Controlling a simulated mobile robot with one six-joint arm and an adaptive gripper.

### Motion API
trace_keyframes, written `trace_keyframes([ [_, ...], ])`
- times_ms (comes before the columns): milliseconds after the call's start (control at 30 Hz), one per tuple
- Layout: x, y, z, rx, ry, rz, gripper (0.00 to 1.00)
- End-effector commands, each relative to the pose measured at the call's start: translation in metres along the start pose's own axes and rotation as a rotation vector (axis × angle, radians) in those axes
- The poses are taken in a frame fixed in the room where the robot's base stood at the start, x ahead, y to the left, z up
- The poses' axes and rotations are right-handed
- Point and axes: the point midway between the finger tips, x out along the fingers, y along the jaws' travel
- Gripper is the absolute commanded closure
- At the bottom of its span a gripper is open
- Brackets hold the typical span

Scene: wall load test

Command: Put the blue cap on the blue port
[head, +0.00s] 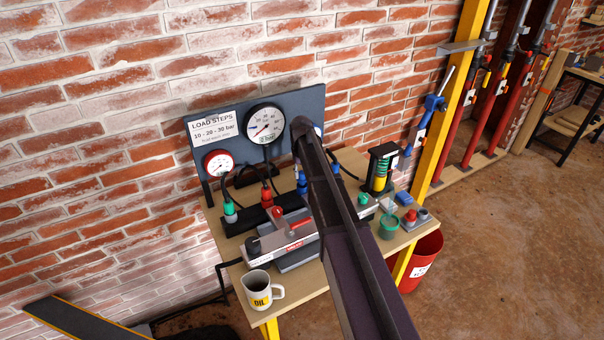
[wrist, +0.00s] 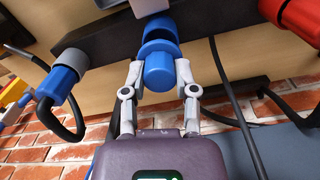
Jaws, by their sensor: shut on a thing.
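My gripper (wrist: 159,74) is shut on the blue cap (wrist: 159,68), with a pale finger on each side of it. The blue port (wrist: 158,27) is right beyond the cap in the wrist view, on a black block. Cap and port are roughly in line, with a dark band between them; I cannot tell whether they touch. In the head view my arm hides the gripper; a bit of blue (head: 301,184) shows just left of the arm, and I cannot tell whether it is cap or port.
A blue hose connector (wrist: 62,78) and a red connector (wrist: 298,14) flank the port on the black block (wrist: 212,42). Black hoses hang close to the gripper. A gauge panel (head: 230,130) stands behind. A pump, an oil mug (head: 257,290) and a green cup (head: 388,229) stand on the bench.

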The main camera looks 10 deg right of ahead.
Motion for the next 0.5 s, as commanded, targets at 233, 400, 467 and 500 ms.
trace_keyframes([
  [233,0.0065,0.0000,0.0000,0.000,0.000,0.000,0.91],
  [400,0.0082,-0.0001,0.0000,0.000,0.000,0.000,0.91],
  [467,0.0083,-0.0001,0.0000,0.000,0.000,0.000,0.91],
  [500,0.0082,-0.0001,0.0000,0.000,0.000,0.000,0.91],
])
